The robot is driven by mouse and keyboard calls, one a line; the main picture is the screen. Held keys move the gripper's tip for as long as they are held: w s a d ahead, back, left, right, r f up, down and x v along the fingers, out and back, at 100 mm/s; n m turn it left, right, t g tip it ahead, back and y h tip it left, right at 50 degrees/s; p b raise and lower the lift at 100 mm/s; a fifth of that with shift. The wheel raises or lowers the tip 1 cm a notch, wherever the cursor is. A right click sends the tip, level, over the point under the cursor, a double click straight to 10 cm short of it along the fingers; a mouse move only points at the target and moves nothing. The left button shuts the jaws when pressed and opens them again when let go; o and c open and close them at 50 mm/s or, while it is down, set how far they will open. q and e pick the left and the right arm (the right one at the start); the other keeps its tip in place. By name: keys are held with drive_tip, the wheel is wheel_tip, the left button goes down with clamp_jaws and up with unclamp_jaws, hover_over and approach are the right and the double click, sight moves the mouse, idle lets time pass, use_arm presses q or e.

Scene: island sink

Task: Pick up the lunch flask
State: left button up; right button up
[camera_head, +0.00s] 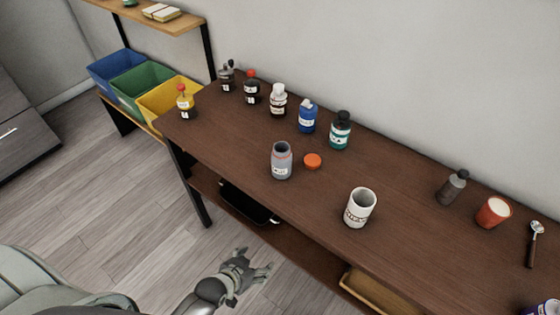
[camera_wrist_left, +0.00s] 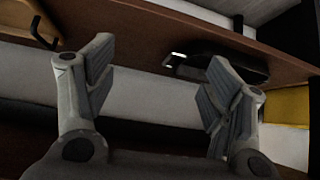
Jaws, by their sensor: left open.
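The grey open-topped container with a label, which looks like the lunch flask (camera_head: 282,163), stands upright near the front edge of the brown table (camera_head: 400,175). A small orange-red cap (camera_head: 313,160) lies just right of it. My left gripper (camera_head: 262,267) is open and empty, in front of the table and lower than its top, below the flask in the head view. In the left wrist view my left gripper's fingers (camera_wrist_left: 160,75) are spread, with nothing between them. The flask is not visible there. My right gripper is not in view.
A white mug (camera_head: 360,208) stands right of the flask. Several bottles, including a blue one (camera_head: 307,118), line the back. A dark bottle (camera_head: 453,188) and a red cup (camera_head: 493,212) stand to the right. A dark tray (camera_head: 248,203) lies on the lower shelf.

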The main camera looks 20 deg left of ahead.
use_arm(q)
drive_tip(key=w+d+r+t+h, duration=0.1)
drive_tip(key=w+r+t, duration=0.15)
drive_tip(key=r, duration=0.55)
drive_tip(key=w+d+r+t+h, duration=0.1)
drive_tip(key=w+d+r, duration=0.15)
drive_tip(key=r, duration=0.65)
drive_tip(key=t, duration=0.5)
approach(277, 167)
drive_tip(key=shift+s+d+f+y, duration=0.15)
drive_tip(key=shift+d+f, duration=0.2)
drive_tip(key=shift+d, duration=0.1)
drive_tip(key=shift+s+d+f+y, duration=0.15)
drive_tip(key=shift+d+f, duration=0.2)
drive_tip(key=shift+d, duration=0.15)
drive_tip(key=shift+n+t, duration=0.25)
drive_tip(key=shift+n, duration=0.05)
drive_tip(key=x, duration=0.4)
drive_tip(key=a+x, duration=0.1)
drive_tip(key=x, duration=0.1)
drive_tip(key=shift+a+r, duration=0.1)
drive_tip(key=shift+r, duration=0.3)
drive_tip(key=shift+a+p+x, duration=0.1)
drive_tip(key=shift+p+x, duration=0.25)
drive_tip(key=shift+x, duration=0.95)
drive_tip(key=shift+a+p+x, duration=0.15)
drive_tip(key=shift+p+x, duration=0.2)
drive_tip(key=shift+x, duration=0.95)
drive_tip(key=shift+r, duration=0.1)
drive_tip(key=shift+c, duration=0.3)
